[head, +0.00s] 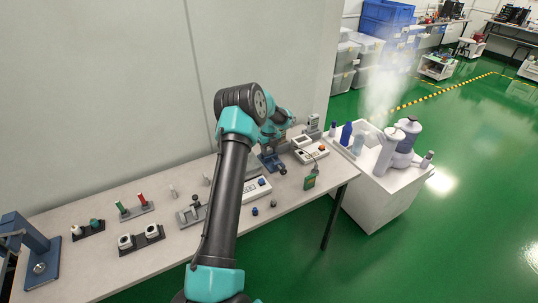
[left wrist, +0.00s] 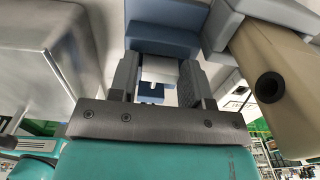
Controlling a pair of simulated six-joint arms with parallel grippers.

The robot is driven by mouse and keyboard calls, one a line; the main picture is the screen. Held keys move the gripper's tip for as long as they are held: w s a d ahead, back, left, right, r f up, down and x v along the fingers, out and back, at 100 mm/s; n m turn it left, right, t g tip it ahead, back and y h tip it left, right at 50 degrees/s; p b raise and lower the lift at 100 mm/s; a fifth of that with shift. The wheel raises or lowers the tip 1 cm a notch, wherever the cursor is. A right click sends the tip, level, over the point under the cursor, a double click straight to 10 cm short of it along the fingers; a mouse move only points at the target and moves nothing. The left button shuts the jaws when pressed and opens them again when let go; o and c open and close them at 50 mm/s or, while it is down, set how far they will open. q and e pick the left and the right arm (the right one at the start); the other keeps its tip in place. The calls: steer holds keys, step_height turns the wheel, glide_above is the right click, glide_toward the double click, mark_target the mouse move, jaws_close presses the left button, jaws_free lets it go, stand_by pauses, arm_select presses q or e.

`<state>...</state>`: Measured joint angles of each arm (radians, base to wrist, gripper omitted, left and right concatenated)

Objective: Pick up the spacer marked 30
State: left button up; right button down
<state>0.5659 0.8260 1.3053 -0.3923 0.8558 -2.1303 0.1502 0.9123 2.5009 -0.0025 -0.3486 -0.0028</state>
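No marking 30 can be read in either view, so I cannot tell which piece is the spacer. Two small pale upright pieces stand on the table, one at the left (head: 173,190) and one nearer my arm (head: 206,181). Small dark-blue round pieces (head: 255,211) lie near the front edge. My left gripper (left wrist: 160,78) has its fingers apart, with a blue block (left wrist: 163,38) beyond them. A pale notched surface shows in the gap, and nothing is clearly gripped. In the head view, my arm hides part of the table. My right gripper is not in view.
The table (head: 105,282) holds a blue press (head: 39,255), a rack with red and green handles (head: 134,210), a dark tray with white blocks (head: 142,240) and a green handheld tester (head: 310,181). A white cart (head: 376,207) with bottles stands right.

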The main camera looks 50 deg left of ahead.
arm_select(q)
steer(key=c, duration=0.6)
steer(key=shift+o, duration=0.2)
step_height(320, 180, up, 10)
stand_by(0.6)
